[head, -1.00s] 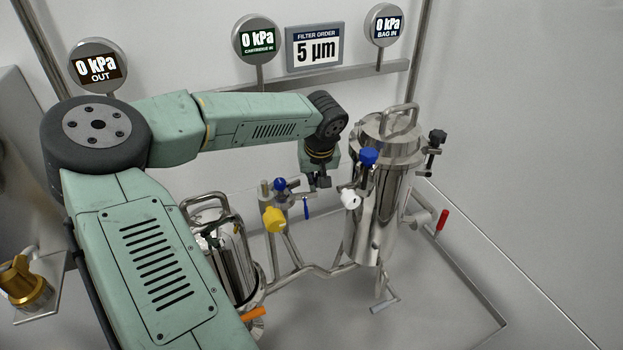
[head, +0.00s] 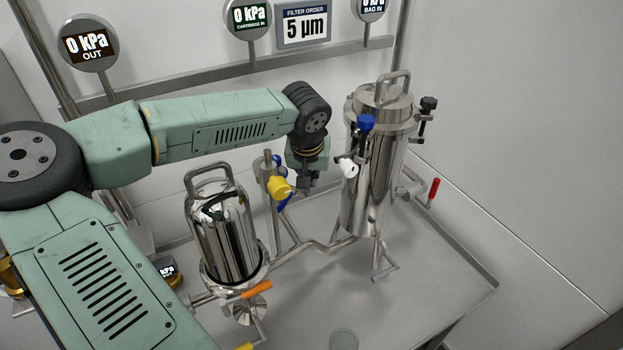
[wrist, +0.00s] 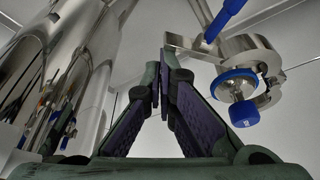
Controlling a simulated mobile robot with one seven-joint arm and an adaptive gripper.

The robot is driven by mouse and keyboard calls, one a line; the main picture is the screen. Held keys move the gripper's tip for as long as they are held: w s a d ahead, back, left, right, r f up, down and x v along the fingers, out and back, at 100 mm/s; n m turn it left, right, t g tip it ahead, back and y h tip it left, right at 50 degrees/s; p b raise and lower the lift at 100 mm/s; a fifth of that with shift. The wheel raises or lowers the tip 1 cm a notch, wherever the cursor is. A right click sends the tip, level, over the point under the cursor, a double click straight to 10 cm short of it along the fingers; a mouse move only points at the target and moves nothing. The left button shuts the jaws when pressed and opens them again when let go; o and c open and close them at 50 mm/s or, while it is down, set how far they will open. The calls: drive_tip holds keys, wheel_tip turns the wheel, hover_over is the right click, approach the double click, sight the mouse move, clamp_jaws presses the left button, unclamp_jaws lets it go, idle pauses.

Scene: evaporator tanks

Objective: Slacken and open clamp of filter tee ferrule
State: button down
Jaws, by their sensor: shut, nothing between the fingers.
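My gripper (head: 304,188) points down between the two steel filter housings, beside the pipe tee. In the wrist view my gripper's fingers (wrist: 162,68) are shut tip to tip with nothing between them. To their right in that view is a metal clamp (wrist: 250,52) with a blue knob (wrist: 244,112) on its screw. The fingers are apart from the knob. A blue lever (wrist: 222,20) sits above the clamp. In the head view the tee (head: 267,178) carries a yellow knob (head: 280,187); my gripper partly hides this area. I cannot tell whether the clamp is slackened.
The tall housing (head: 375,185) stands close right of my gripper, with a white-ended fitting (head: 348,168) projecting toward it. The shorter housing (head: 226,240) stands left, with an orange handle (head: 257,289) below. The tray (head: 430,270) is mostly clear at front right.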

drive_tip(key=shift+s+a, duration=0.15)
drive_tip(key=shift+s, duration=0.3)
drive_tip(key=shift+r, duration=0.1)
